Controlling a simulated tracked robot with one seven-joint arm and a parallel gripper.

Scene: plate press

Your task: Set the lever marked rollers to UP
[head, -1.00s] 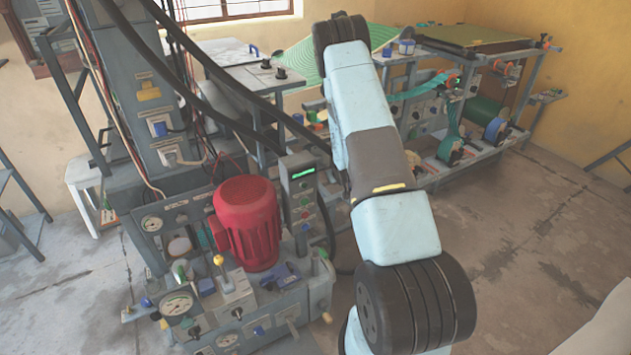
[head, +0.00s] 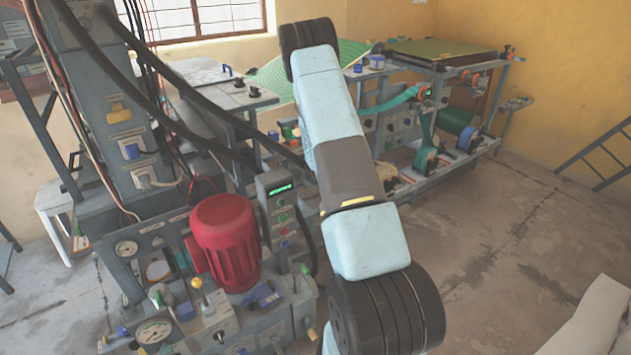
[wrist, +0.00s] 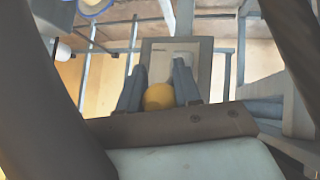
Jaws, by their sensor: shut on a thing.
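In the wrist view my gripper (wrist: 157,88) has its two grey fingers on either side of a yellow rounded knob (wrist: 159,97) and is shut on it. Behind the knob is a framed upright plate (wrist: 205,52) with a pale label (wrist: 172,57); its writing is too blurred to read, so I cannot tell which lever this is or its setting. The knob's shaft is hidden. In the head view my gripper is hidden behind my pale blue arm.
In the head view a red motor (head: 225,240) stands on a machine with gauges and a small yellow-knobbed lever (head: 197,284). A bench with green rolls (head: 456,118) is behind.

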